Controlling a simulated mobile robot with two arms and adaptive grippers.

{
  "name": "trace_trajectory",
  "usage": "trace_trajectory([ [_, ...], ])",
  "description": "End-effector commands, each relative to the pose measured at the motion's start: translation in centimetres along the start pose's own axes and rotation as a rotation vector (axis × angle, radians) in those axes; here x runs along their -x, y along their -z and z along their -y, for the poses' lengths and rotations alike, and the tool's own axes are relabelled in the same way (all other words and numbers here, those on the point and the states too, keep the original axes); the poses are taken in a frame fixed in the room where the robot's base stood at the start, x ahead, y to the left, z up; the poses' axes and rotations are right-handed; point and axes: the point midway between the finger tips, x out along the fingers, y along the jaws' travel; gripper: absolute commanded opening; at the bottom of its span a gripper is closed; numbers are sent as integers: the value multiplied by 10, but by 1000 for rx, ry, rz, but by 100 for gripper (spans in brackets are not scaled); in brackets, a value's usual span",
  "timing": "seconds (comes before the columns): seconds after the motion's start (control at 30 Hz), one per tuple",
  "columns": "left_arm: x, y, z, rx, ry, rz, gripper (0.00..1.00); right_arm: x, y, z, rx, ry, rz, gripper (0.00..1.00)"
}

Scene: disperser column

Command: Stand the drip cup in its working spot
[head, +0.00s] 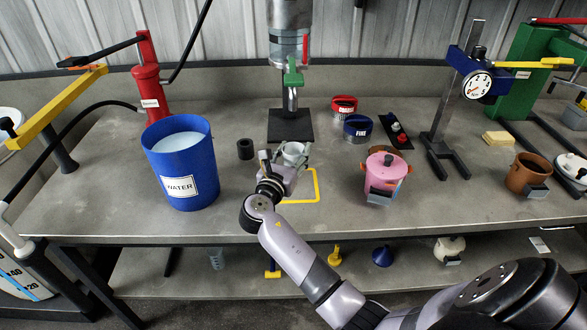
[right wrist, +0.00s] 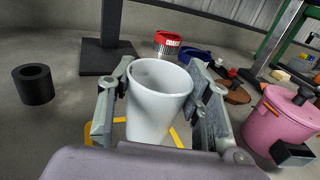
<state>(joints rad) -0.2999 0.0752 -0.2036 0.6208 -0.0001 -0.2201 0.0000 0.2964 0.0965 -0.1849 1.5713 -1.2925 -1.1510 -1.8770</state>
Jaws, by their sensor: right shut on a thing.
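The white drip cup (head: 294,151) is upright in my right gripper (head: 284,161). In the right wrist view the cup (right wrist: 156,108) sits between the two fingers, open end up and looking empty as far as I see inside. The yellow outline (head: 317,186) on the table lies just in front and right of the cup in the head view. The black plate (head: 291,126) under the column (head: 290,45) is just behind the cup. I cannot tell whether the cup's bottom touches the table. My left gripper is out of view.
A blue water bucket (head: 180,175) and a black ring (head: 245,149) stand left of the cup. A pink pot (head: 384,178), a red ring (head: 344,106) and a blue ring (head: 357,128) are to the right. Bare tabletop lies in front of the outline.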

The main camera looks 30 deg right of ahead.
Motion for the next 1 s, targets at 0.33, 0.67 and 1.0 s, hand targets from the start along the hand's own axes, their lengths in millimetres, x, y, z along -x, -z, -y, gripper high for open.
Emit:
trace_trajectory([
  [0.33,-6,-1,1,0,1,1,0,0,41,0,1,-1,0,27],
  [0.67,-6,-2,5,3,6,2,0,0,43,0,-1,-1,1,27],
  [1.0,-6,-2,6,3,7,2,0,0,44,0,-1,-1,0,64],
])
